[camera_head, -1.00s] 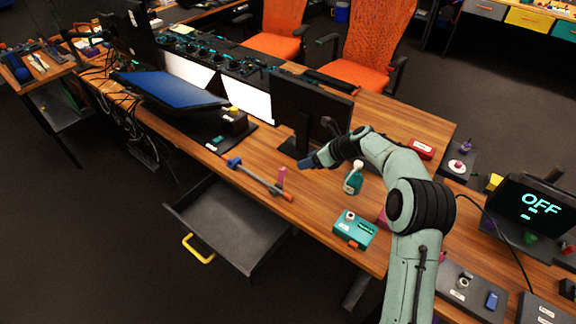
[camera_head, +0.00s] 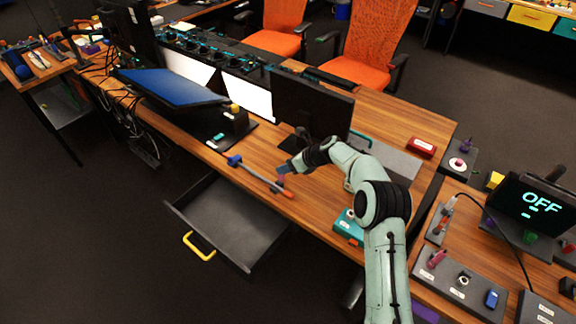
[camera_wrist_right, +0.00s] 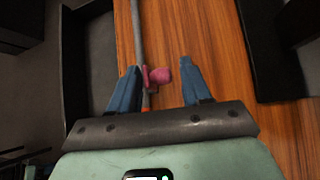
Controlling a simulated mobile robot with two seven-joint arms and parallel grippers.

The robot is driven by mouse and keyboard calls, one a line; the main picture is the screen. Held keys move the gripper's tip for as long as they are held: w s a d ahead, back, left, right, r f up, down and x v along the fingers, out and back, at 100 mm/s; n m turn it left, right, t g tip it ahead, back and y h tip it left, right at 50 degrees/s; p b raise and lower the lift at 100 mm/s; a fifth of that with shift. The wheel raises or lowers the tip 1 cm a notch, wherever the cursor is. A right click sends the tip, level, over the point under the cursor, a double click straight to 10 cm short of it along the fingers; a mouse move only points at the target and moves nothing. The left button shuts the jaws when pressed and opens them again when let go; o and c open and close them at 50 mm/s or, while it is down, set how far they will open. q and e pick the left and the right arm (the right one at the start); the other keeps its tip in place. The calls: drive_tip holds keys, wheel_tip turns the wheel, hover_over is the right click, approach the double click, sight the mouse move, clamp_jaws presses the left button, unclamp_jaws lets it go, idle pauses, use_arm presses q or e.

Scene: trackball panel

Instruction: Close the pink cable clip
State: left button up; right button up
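The pink cable clip (camera_head: 281,180) is at the grey rod (camera_head: 256,176) on the wooden desk, partly hidden by my right gripper (camera_head: 285,169) in the head view. In the right wrist view the clip (camera_wrist_right: 158,77) has a narrow part against the rod and a rounded part sticking out to the right. My right gripper (camera_wrist_right: 159,72) is open, with one blue finger on each side of the clip. Neither finger visibly grips it. How far the clip's flap stands open is hard to tell. My left gripper is not in view.
An open dark drawer (camera_head: 222,222) with a yellow handle (camera_head: 198,247) juts out below the desk edge. A monitor (camera_head: 310,103) stands behind the gripper. A teal box (camera_head: 346,226) is partly hidden by my right arm. A red box (camera_head: 421,147) lies farther right.

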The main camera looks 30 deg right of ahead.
drive_tip(key=c, duration=0.7)
